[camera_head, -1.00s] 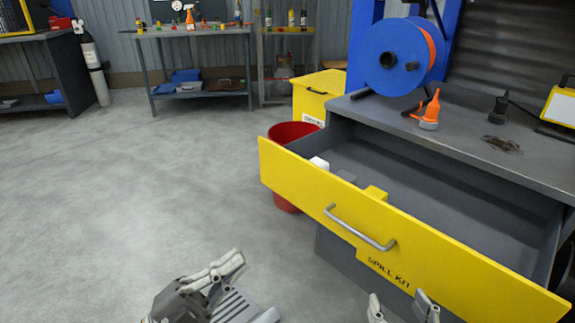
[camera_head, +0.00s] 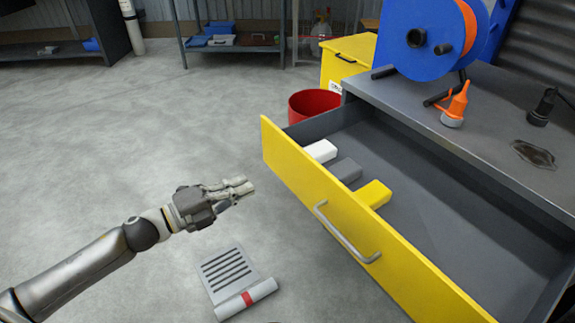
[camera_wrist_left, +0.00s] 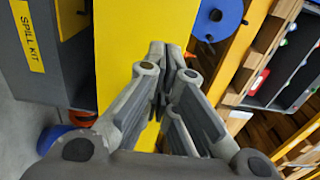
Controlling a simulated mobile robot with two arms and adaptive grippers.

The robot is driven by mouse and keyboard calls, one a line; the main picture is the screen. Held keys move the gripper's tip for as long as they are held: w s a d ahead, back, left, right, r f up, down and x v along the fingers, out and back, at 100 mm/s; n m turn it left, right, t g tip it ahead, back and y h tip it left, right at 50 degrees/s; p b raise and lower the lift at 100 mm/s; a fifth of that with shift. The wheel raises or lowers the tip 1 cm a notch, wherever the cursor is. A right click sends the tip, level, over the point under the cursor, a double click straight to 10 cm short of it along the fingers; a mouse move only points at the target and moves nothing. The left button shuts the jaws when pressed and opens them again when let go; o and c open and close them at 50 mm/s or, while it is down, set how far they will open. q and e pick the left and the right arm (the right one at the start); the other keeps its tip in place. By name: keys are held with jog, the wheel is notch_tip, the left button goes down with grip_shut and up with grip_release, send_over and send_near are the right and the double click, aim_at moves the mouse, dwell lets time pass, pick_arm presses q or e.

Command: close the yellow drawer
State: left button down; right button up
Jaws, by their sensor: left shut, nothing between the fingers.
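The yellow drawer (camera_head: 300,184) is pulled well out of the grey cabinet in the head view. Its silver bar handle (camera_head: 340,233) is on the yellow front. White (camera_head: 320,150), grey (camera_head: 345,170) and yellow (camera_head: 374,194) blocks lie inside along the front panel. My left gripper (camera_head: 245,188) is left of the drawer front, with its fingers together and empty. It appears apart from the panel and handle. In the left wrist view, the shut fingers (camera_wrist_left: 165,52) point toward a broad yellow surface (camera_wrist_left: 122,45). My right gripper is out of view.
The cabinet top (camera_head: 490,125) holds a blue hose reel (camera_head: 415,35), an orange-nozzled item (camera_head: 456,105) and a black fitting (camera_head: 543,105). A red bucket (camera_head: 312,103) and yellow bin (camera_head: 347,58) stand behind the drawer.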

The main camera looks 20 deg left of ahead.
pick_arm(q)
send_near(294, 163)
jog(key=x, duration=0.5)
jog(key=shift+w+d+r, duration=0.1)
jog(key=shift+x, duration=1)
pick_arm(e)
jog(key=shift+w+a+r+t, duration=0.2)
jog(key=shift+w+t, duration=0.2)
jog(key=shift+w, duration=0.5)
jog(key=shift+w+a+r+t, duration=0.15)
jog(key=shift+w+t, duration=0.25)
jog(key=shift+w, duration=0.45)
pick_arm(q)
jog(key=shift+w+d, duration=0.1)
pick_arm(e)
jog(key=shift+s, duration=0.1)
